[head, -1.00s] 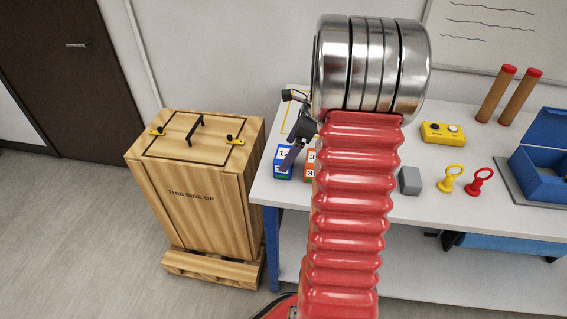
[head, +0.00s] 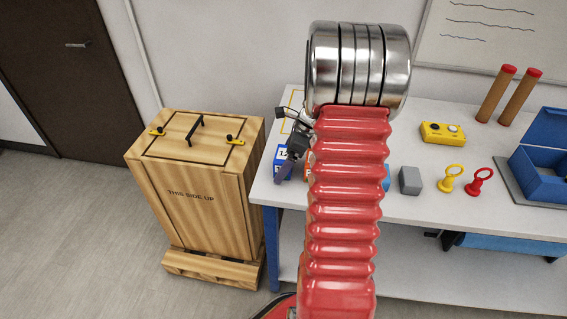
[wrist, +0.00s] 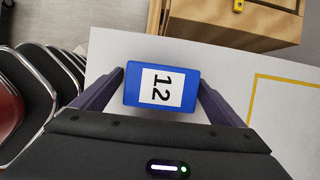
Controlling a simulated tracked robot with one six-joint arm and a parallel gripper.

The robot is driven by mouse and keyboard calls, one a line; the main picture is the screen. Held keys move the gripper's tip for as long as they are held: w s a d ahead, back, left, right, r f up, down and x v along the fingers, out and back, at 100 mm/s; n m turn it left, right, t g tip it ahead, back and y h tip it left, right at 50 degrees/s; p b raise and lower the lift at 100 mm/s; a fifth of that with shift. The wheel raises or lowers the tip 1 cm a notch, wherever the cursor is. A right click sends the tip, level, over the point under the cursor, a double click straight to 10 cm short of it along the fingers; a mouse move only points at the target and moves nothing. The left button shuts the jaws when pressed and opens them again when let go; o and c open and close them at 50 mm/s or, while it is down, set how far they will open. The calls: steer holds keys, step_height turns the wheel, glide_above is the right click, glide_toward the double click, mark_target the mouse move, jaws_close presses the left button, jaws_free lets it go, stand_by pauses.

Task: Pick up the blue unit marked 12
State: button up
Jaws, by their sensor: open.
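The blue unit marked 12 (wrist: 132,97) lies between my gripper's two fingers in the wrist view, its white label facing the camera. My gripper (wrist: 160,85) is open, with one finger on each side of the unit; I cannot tell whether either finger touches it. In the head view the blue unit (head: 283,171) stands near the table's left end, partly hidden by my gripper (head: 285,172). My red arm hides much of the table behind it.
A wooden crate (head: 190,205) stands left of the white table (head: 420,207). An orange unit (head: 307,172) is mostly hidden beside the blue one. A yellow outline (wrist: 257,100) marks the tabletop.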

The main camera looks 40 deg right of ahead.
mark_target(284, 154)
steer(key=shift+c, duration=0.4)
steer(key=c, duration=1.3)
steer(key=shift+r, duration=0.15)
step_height(284, 154, up, 10)
steer(key=shift+f, duration=0.1)
stand_by(0.4)
